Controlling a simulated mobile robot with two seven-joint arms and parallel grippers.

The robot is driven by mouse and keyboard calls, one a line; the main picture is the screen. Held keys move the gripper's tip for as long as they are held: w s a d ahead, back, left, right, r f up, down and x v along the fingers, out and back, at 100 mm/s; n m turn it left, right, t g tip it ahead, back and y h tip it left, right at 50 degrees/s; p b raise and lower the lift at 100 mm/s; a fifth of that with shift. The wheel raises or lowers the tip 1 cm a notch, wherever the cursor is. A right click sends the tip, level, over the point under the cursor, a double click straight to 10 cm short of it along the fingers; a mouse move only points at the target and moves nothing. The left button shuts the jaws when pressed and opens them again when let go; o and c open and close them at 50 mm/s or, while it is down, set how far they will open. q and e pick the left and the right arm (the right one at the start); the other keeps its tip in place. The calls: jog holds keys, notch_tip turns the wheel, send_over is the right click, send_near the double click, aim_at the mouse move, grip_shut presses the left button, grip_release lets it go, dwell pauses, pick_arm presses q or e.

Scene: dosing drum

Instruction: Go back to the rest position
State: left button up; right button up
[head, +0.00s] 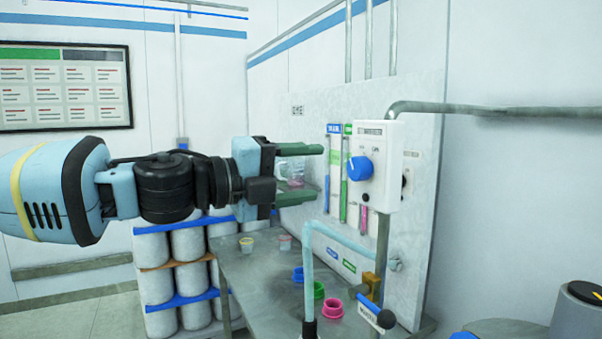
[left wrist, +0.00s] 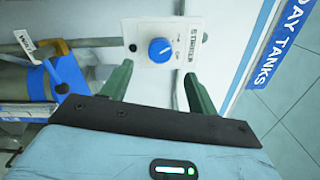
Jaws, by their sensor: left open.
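My left gripper (head: 318,170) reaches in from the left in the head view, level, with its two green fingers apart and nothing between them that I can see it holding. Its fingertips point at the white control box (head: 378,185) with the blue knob (head: 360,168), and look a little short of it. In the left wrist view the green fingers (left wrist: 155,92) are spread wide, with the blue knob (left wrist: 160,50) beyond them on the white box (left wrist: 180,40). A clear jug (head: 296,170) shows behind the fingers, partly hidden. My right gripper is in neither view.
White drums (head: 155,283) are stacked at left.

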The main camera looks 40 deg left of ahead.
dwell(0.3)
pick_arm(q)
jog(key=w+f+n, duration=0.4)
jog(key=w+f, duration=0.2)
jog(key=f, duration=0.6)
notch_tip(320, 180, down, 28)
jog(key=s+n+g+y, duration=0.1)
jog(key=n+g+y, duration=0.1)
jog(key=n, duration=0.7)
jog(key=s+d+f+n+g+y, duration=0.1)
jog(key=s+d+f+n, duration=0.2)
jog(key=s+f, duration=0.5)
jog(key=s+d+f+n+g+y, duration=0.1)
jog(key=s+d+f+n+g, duration=0.1)
jog(key=s+d+f, duration=0.3)
jog(key=s+d+f+n+g+y, duration=0.1)
jog(key=s+d+f+n, duration=0.3)
jog(key=s+f, duration=0.7)
notch_tip(320, 180, down, 4)
jog(key=shift+d+f+n+g, duration=0.2)
jog(key=shift+d+n+g, duration=0.15)
jog(key=shift+n+g, duration=0.2)
